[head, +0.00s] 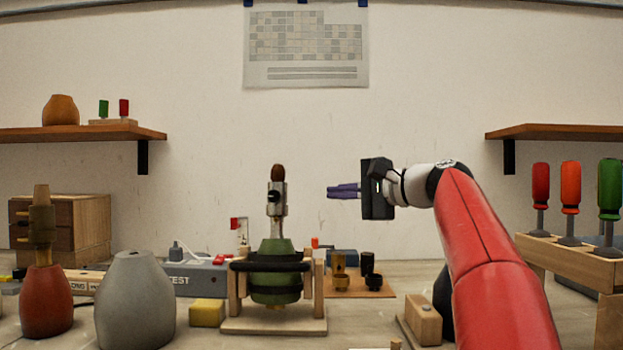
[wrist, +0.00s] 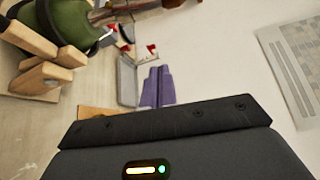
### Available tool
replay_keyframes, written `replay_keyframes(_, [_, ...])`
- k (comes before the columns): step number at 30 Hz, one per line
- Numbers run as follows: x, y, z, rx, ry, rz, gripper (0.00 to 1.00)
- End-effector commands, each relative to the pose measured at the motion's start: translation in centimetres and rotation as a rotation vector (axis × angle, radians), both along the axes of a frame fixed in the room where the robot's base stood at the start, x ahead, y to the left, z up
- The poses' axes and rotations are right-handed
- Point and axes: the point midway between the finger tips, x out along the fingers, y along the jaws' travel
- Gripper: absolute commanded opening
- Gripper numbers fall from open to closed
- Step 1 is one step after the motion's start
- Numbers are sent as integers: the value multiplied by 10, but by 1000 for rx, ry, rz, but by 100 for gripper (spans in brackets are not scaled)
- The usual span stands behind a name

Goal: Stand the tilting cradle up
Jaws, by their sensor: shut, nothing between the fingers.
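The tilting cradle (head: 318,297) stands in the middle of the bench in the head view. It has a wooden base, wooden side posts and black bands around a green lamp body (head: 274,290). The body looks upright, with a metal neck and a brown tip on top. In the wrist view the cradle's wooden parts (wrist: 45,75) and the green body (wrist: 62,22) show at the upper left, partly cut off. My gripper (head: 330,192) is in the air right of the lamp's neck, apart from it. Its purple fingers (wrist: 157,86) are shut and empty.
A grey lamp body (head: 135,305) and a red one (head: 46,300) stand at left. A yellow block (head: 207,313) is beside the cradle. Brass and black fittings (head: 340,272) sit behind right on a board. A screwdriver rack (head: 560,258) is at right. The air around my gripper is clear.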

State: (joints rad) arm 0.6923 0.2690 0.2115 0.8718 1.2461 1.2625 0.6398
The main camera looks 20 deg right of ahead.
Motion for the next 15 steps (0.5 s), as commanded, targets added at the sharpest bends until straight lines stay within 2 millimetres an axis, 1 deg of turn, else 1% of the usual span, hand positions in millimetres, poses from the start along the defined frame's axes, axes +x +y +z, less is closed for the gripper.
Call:
replay_keyframes(5, [12,10,-2,0,8,4,0])
replay_keyframes(8, [26,22,-3,2,7,6,0])
replay_keyframes(15, [68,55,-7,2,7,6,0])
